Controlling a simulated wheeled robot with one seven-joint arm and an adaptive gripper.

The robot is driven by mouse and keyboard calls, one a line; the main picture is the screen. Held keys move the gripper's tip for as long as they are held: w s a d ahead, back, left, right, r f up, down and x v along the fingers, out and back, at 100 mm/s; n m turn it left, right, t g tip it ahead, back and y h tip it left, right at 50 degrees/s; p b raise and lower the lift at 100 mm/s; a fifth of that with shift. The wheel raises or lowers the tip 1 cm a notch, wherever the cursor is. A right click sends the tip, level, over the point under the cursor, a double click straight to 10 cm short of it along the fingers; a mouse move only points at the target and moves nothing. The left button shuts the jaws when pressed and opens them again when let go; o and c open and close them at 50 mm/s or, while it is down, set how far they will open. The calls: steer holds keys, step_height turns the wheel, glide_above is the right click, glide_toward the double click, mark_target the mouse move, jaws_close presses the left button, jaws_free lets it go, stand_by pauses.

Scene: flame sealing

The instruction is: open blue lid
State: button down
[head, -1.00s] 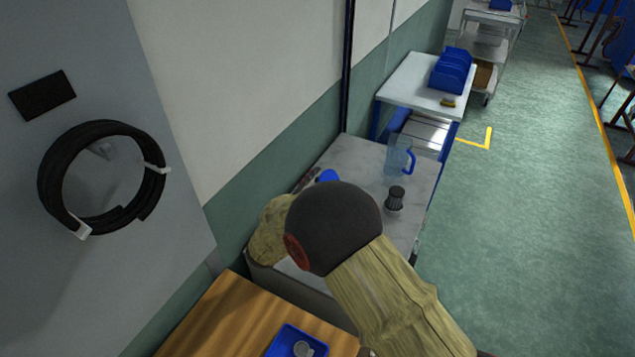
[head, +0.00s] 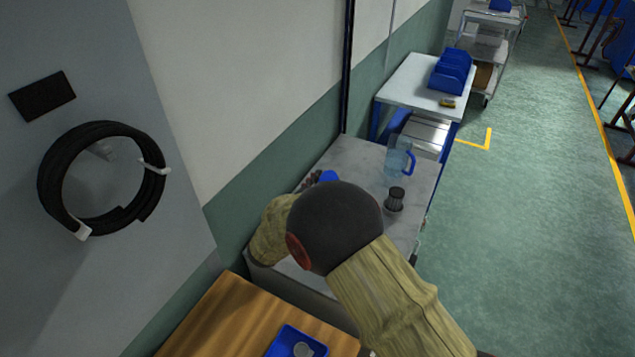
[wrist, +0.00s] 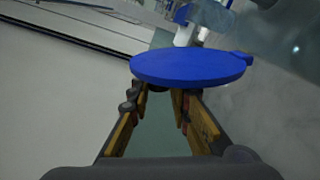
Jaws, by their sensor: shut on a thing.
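The blue lid (wrist: 190,66) is a flat round disc with a small tab at its right edge. My gripper (wrist: 158,90) is shut on the lid, with its fingertips at the underside of the disc in the wrist view. In the head view the blue lid (head: 328,177) shows as a small blue patch beside the dark gripper (head: 312,181), just past my dark arm joint, which hides most of the grip. A clear pitcher (head: 396,163) with a blue handle stands apart, to the right on the grey worktop.
A dark ribbed cylinder (head: 395,199) stands on the grey worktop (head: 355,155) near the pitcher. A wooden table (head: 232,312) with a blue tray (head: 282,343) is in front. A wall runs along the left. A white table (head: 405,88) with blue bins stands farther back.

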stand_by(0.6)
steer(key=b, duration=0.1)
steer(key=m+b, duration=0.1)
steer(key=b, duration=0.1)
steer(key=shift+s+d+r+m, duration=0.15)
steer(key=shift+s+d+m, duration=0.15)
steer(key=shift+d, duration=0.1)
steer(key=shift+s+d+r+m+b, duration=0.2)
steer(key=shift+d+r+m+b, duration=0.15)
steer(key=shift+m+b, duration=0.2)
steer(key=c, duration=1.7)
jaws_free()
steer(key=shift+c, duration=0.2)
steer(key=shift+o, duration=0.4)
steer(key=shift+r, duration=0.1)
steer(key=shift+a, duration=0.1)
steer(key=v, duration=1.2)
